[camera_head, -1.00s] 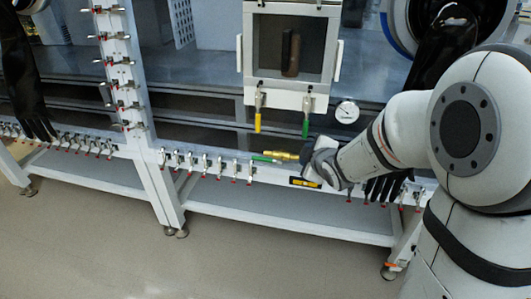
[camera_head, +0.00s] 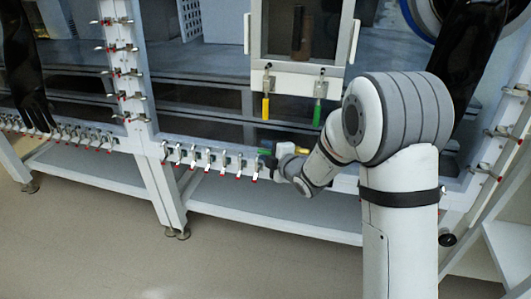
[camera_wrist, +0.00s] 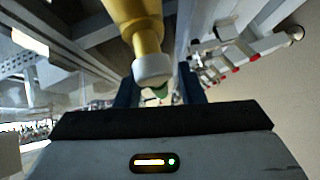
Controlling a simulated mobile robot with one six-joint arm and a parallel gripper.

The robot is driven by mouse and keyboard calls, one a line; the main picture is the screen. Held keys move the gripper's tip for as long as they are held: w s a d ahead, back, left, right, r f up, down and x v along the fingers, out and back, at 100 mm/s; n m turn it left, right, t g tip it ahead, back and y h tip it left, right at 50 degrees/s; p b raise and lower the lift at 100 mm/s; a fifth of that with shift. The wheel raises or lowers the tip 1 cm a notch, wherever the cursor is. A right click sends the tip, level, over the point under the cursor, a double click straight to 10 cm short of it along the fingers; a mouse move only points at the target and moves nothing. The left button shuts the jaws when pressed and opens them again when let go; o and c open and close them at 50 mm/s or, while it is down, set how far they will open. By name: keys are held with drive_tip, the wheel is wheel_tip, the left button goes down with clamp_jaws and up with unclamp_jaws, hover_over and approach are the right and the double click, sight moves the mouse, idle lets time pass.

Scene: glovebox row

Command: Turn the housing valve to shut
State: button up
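The housing valve has a brass-yellow body (camera_head: 303,151) and a green handle (camera_head: 264,151), low on the front rail of the glovebox. The handle points left along the rail. My gripper (camera_head: 268,164) is at the handle's side of the valve, and my wrist hides part of the valve. In the wrist view the yellow body (camera_wrist: 140,25) with its pale end collar fills the top middle. A bit of the green handle (camera_wrist: 160,91) shows beyond the collar, between my two dark blue fingers. The fingers stand apart, with visible gaps beside the green part.
A row of red-tipped toggle clamps (camera_head: 208,158) runs along the rail to the left. Above hangs a transfer box (camera_head: 300,75) with a yellow-handled latch (camera_head: 266,106) and a green-handled latch (camera_head: 317,116). A black glove (camera_head: 470,80) hangs at right. The floor in front is clear.

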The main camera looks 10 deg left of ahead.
drive_tip(key=shift+w+a+f, duration=0.15)
drive_tip(key=shift+w+a, duration=0.15)
drive_tip(key=shift+a, duration=0.05)
drive_tip(key=shift+c, duration=0.2)
clamp_jaws()
